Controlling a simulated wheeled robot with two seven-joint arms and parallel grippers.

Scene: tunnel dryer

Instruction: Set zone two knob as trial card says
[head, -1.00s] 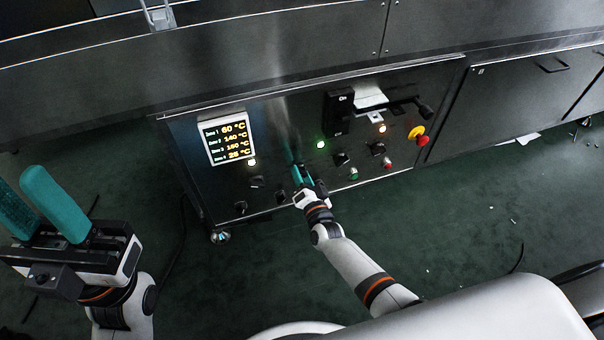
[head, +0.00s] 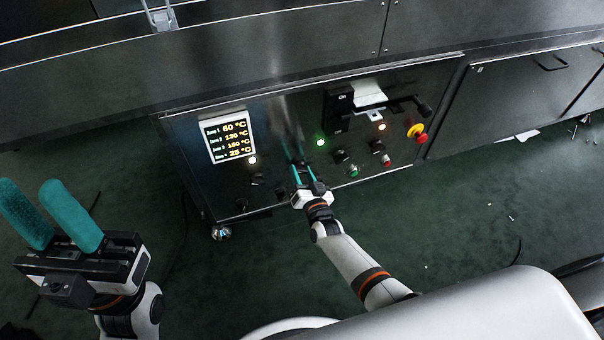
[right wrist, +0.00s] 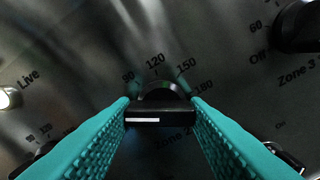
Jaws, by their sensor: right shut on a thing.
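My right gripper (head: 305,172) is at the dark control panel (head: 280,140). In the right wrist view its teal fingers are shut on the black zone two knob (right wrist: 158,114), one on each side. The knob's bar, with a white mark, lies level across that view. Printed marks 90, 120, 150 and 180 show around it, and the fingers partly cover its label. The display (head: 228,138) seems to read 60, 130, 150 and 25 °C for zones one to four. My left gripper (head: 45,212) is open and empty, away from the panel. No readable trial card shows.
The zone three knob (right wrist: 298,28) is at upper right in the wrist view. A lit "Live" lamp (right wrist: 8,98) is at left. Right along the panel are a green button (head: 353,171) and a red-and-yellow stop button (head: 416,131). A white sheet (head: 368,92) lies above.

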